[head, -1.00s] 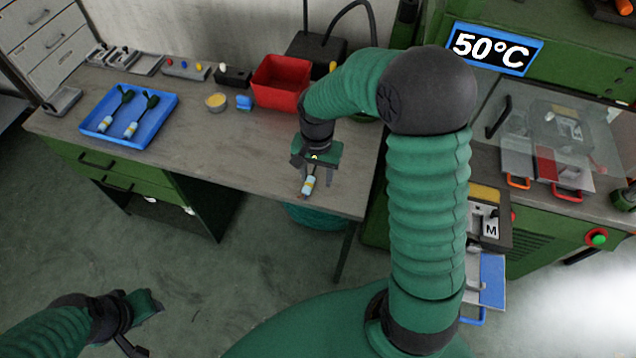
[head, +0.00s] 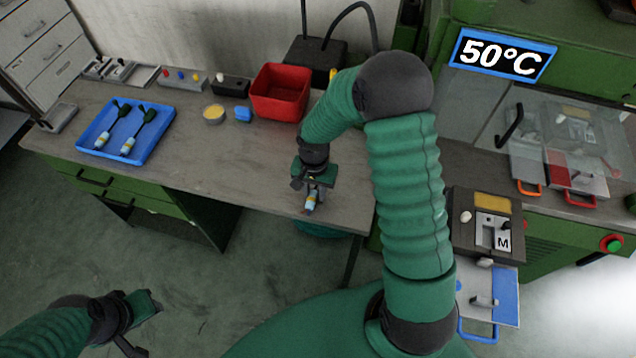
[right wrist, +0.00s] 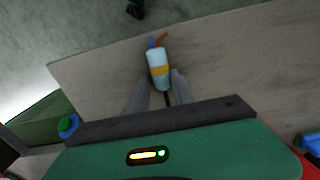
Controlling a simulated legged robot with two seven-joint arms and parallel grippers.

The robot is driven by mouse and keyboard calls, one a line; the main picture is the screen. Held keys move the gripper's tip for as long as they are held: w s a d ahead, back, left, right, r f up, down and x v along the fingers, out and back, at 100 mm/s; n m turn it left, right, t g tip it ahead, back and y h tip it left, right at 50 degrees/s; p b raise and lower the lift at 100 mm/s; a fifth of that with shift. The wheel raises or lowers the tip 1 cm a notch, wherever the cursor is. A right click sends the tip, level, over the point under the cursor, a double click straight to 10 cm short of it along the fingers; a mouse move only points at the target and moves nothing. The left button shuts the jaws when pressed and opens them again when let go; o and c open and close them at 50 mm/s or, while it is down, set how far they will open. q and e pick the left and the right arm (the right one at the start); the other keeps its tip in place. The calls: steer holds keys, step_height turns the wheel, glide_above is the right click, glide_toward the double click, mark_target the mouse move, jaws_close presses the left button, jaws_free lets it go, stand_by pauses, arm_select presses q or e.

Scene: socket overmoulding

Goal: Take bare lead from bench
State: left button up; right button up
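The bare lead (head: 312,203) is a short light-blue and white piece with a yellow band, at the bench's front edge near its right end. In the right wrist view the lead (right wrist: 158,68) shows blue and orange-red wire ends at one end and a dark cable at the other. My right gripper (head: 313,198) points down over it, with its fingers closed against both sides of the lead. The lead looks to be at bench level; I cannot tell any lift. My left gripper (head: 140,325) hangs low at the left, away from the bench; its fingers are unclear.
A blue tray (head: 160,143) with two dark-green leads stands on the bench's left. The green machine with a 50°C display (head: 498,55) is at the right.

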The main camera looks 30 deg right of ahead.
steer(key=shift+a, duration=0.1)
steer(key=c, duration=0.5)
steer(key=shift+w+a+r, duration=0.1)
steer(key=shift+a, duration=0.35)
jaws_close()
steer(key=shift+d, duration=0.1)
